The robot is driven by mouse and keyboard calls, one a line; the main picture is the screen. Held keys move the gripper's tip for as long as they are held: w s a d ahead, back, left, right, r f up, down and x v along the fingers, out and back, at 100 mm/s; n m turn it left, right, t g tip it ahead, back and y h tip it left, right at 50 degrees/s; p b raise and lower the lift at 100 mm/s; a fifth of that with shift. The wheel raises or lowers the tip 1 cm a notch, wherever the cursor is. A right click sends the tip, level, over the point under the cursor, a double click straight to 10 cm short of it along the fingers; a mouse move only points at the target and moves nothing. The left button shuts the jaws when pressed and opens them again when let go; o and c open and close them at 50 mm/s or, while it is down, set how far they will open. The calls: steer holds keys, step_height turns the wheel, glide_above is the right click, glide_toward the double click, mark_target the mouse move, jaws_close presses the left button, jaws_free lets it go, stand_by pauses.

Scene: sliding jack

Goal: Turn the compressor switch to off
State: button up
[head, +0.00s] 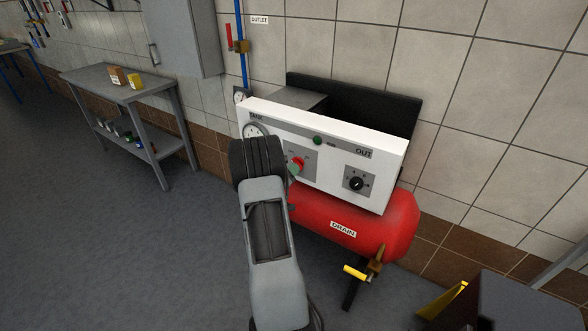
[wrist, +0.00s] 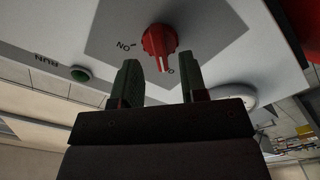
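The compressor switch is a red round knob (wrist: 159,42) on a grey plate in the wrist view. An "ON" label (wrist: 124,46) is beside it, and a second label starting with "O" (wrist: 170,71) is partly hidden by a finger. A pale mark on the knob points down in this view, close to the second label. In the head view the knob (head: 298,163) shows just past my wrist. My gripper (wrist: 159,78) is open, its two green-tipped fingers apart and empty. The knob lies beyond the gap, and the fingertips appear short of it.
The white panel (head: 375,150) also carries a black OUT knob (head: 356,183), a green RUN light (head: 317,140) and a gauge (head: 251,130). Below are the red tank (head: 395,220) and a yellow drain handle (head: 355,273). A grey bench (head: 105,82) stands left; floor between is clear.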

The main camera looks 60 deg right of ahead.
steer(key=a, duration=1.1)
steer(key=shift+b, duration=0.4)
steer(key=shift+d, duration=0.1)
